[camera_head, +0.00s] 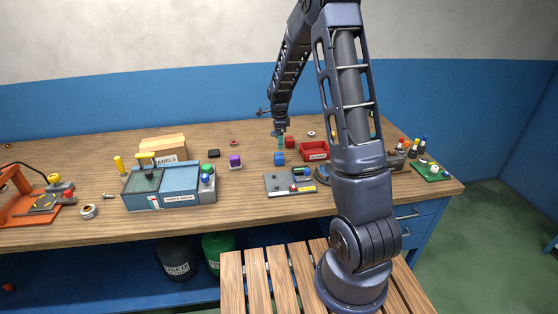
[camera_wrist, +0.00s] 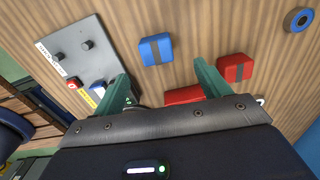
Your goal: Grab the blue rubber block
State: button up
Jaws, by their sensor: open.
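The blue rubber block (camera_head: 279,158) sits on the wooden workbench, left of the red tray and just behind the grey control panel. In the wrist view the blue block (camera_wrist: 156,49) has a dark band across it and lies ahead of my gripper, between the lines of its two fingers. My gripper (camera_head: 281,140) hangs above the bench near the block, with nothing held. In the wrist view my gripper (camera_wrist: 163,88) shows two green fingers spread wide apart. The fingers appear clear of the block.
A red block (camera_wrist: 235,68) lies close to the right finger. A grey control panel (camera_head: 290,184) with knobs stands in front, and a red tray (camera_head: 314,152) to the right. A purple block (camera_head: 235,161) is to the left. A blue parts washer (camera_head: 170,187) stands further left.

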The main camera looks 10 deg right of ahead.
aim_at(279, 155)
notch_tip(279, 155, down, 4)
jog(key=shift+r, duration=0.1)
jog(key=shift+s+f, duration=0.15)
jog(key=shift+f, duration=1.2)
jog(key=shift+s+f, duration=0.15)
jog(key=shift+f, duration=1.2)
jog(key=c, duration=1.1)
jog(key=shift+r, duration=0.1)
